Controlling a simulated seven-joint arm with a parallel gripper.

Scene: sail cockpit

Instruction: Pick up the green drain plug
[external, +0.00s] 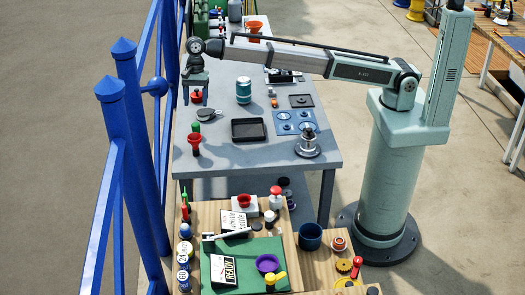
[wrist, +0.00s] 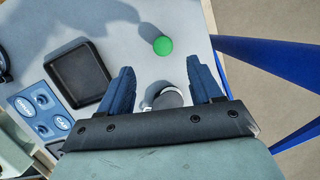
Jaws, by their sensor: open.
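The green drain plug appears to be the round green piece (wrist: 162,45) on the grey table in the wrist view. It shows small and green in the external view (external: 196,127), near the table's left side, just behind a red funnel-like piece (external: 195,140). My gripper (external: 195,88) points down over the far left of the table, behind the green piece. In the wrist view its two blue fingers (wrist: 162,78) are apart, and the green piece lies beyond their tips, not between them. A grey-white round object (wrist: 168,97) shows between the fingers, partly hidden by my gripper.
A black tray (wrist: 54,72) and a blue panel (wrist: 43,112) lie left of the fingers in the wrist view. A teal jar (external: 244,90) stands right of my gripper, and a red item (external: 196,97) shows below it. Blue railing (external: 130,110) runs along the left.

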